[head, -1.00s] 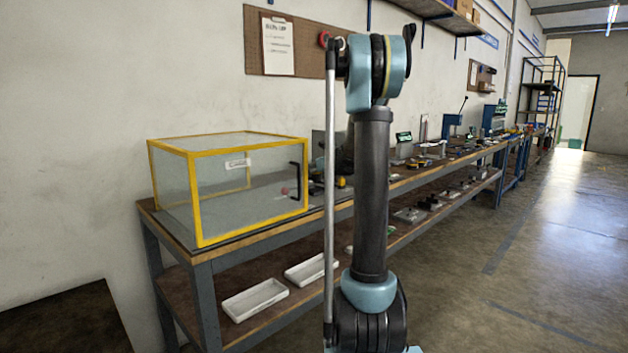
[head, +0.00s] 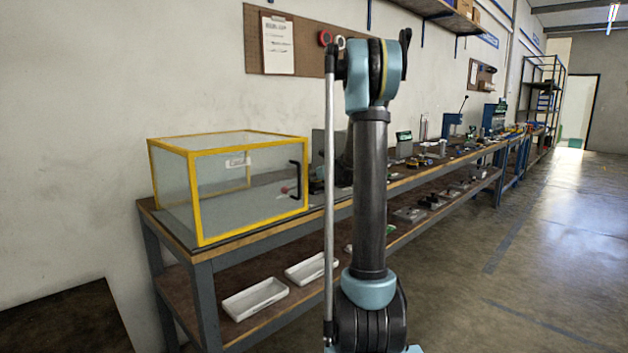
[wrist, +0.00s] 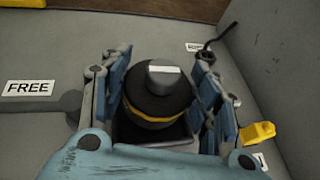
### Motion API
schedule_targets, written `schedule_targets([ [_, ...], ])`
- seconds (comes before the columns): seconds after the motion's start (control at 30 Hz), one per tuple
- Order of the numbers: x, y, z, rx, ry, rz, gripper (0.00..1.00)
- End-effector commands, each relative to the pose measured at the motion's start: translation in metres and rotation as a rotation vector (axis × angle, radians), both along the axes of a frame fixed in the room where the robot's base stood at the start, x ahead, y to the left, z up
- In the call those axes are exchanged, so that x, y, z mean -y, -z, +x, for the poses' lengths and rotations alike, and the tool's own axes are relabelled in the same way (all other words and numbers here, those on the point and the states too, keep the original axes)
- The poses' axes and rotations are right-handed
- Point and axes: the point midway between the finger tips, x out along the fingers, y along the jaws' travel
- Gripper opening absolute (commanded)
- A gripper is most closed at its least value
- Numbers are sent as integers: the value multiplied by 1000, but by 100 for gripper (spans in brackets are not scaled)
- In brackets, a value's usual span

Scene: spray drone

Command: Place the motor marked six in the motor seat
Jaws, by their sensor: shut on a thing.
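In the wrist view, my gripper (wrist: 163,82) is shut on a motor (wrist: 158,108), a black round body with a yellow band. The motor's grey top hub carries a white label, but its marking is too small to read. The blue-padded fingers stand on its left and right sides. A grey squarish part shows under the motor's near side; I cannot tell whether it is the motor seat or whether the motor touches it. In the head view, my gripper and the motor are hidden behind my arm.
In the wrist view, a FREE label (wrist: 29,88) lies left on the grey surface, and a yellow tab (wrist: 257,132) stands right, near a grey wall. In the head view, a yellow-framed clear case (head: 250,190) stands on the bench's left end. White trays (head: 254,298) sit on the lower shelf.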

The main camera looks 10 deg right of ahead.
Motion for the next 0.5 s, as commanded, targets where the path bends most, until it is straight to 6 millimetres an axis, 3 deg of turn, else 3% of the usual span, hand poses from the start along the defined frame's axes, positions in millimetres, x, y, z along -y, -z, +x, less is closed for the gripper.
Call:
schedule_targets([
  [0.17,0,2,0,0,0,0,8],
  [0.2,0,3,0,0,0,0,61],
  [0.27,0,3,0,0,0,0,74],
  [0.5,1,2,0,0,1,0,76],
])
